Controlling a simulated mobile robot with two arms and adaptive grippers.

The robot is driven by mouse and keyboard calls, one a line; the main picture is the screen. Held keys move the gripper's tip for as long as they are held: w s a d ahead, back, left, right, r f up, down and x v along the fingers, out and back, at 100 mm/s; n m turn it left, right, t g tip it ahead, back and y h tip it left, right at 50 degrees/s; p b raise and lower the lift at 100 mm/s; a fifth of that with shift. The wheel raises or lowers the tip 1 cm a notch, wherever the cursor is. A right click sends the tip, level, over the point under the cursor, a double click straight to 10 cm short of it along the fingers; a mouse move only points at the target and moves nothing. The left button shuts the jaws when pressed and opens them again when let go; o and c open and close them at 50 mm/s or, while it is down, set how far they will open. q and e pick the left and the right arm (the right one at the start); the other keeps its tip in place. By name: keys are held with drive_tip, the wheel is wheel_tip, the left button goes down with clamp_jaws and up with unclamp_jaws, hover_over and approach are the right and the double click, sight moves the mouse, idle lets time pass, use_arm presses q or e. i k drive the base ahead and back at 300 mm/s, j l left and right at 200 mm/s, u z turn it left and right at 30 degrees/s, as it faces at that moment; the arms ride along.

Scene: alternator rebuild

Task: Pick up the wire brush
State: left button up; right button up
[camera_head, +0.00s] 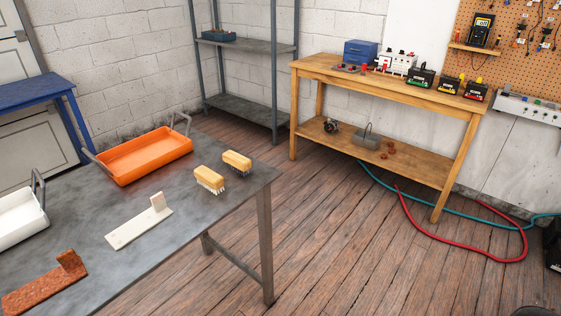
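Two brushes with yellow wooden backs lie bristles down near the right end of the grey metal table (185,225). The nearer brush (209,177) shows pale bristles. The farther brush (237,159) stands just behind and to the right of it, with darker bristles. The two are close together but look apart. I cannot tell for certain which one is the wire brush. Neither of my grippers shows in the head view.
On the table are an orange tray (103,160), a white tray (45,220), a pale L-shaped piece (130,231) and a rusty one (45,290). A wooden bench (400,92) stands behind. Red (440,243) and teal (470,222) hoses lie on the floor.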

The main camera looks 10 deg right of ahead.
sight(244, 164)
drive_tip(key=i+j+u, duration=0.15)
drive_tip(key=u, duration=0.25)
drive_tip(key=i+j+u, duration=0.2)
drive_tip(key=u, duration=0.2)
drive_tip(key=i+j+u, duration=0.2)
drive_tip(key=u, duration=0.2)
drive_tip(key=z, duration=1.6)
